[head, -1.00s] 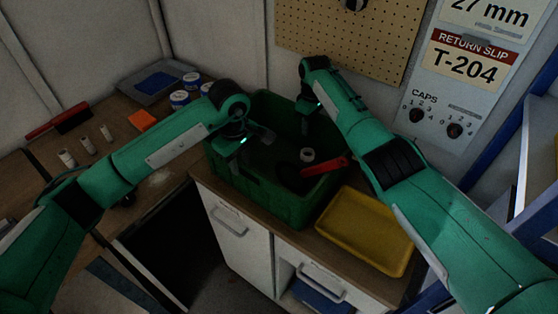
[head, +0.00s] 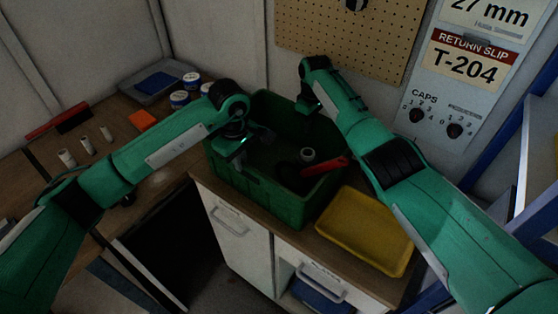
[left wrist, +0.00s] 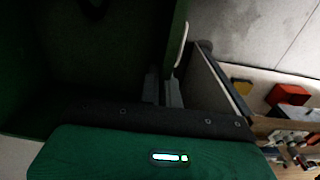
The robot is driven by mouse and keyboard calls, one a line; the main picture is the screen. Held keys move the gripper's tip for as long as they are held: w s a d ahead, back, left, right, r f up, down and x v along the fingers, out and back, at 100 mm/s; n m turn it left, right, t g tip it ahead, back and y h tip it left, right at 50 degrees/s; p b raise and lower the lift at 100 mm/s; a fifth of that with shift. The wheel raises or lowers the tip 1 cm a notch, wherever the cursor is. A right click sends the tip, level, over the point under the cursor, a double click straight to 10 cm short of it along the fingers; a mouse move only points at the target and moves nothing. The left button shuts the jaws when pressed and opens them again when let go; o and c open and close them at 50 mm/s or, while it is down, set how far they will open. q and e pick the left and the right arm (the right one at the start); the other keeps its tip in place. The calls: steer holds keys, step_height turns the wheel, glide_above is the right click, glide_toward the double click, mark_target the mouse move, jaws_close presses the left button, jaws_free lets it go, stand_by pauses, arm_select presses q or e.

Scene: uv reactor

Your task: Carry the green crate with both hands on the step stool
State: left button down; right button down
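The green crate (head: 262,187) stands on the cabinet counter in the head view. A dark tool with a red handle (head: 325,168) and a small grey ring-shaped part (head: 308,155) lie inside it. My left gripper (head: 250,147) is at the crate's left side, partly over its inside. In the left wrist view its two fingers (left wrist: 163,90) are close together at the crate wall (left wrist: 178,38); whether they clamp it is unclear. My right gripper (head: 307,108) is at the crate's far right side; its fingertips are mostly hidden. The step stool is not clearly identifiable.
A yellow tray (head: 364,230) sits right of the crate, close to it. A wooden bench (head: 70,140) on the left holds tins, an orange block (head: 142,120) and a grey tray (head: 158,83). A pegboard (head: 350,35) is behind; a blue-framed shelf stands at right.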

arm_select(q)
steer(key=shift+r, duration=0.25)
arm_select(e)
steer(key=shift+w+r, duration=0.15)
steer(key=shift+r, duration=0.15)
stand_by(0.4)
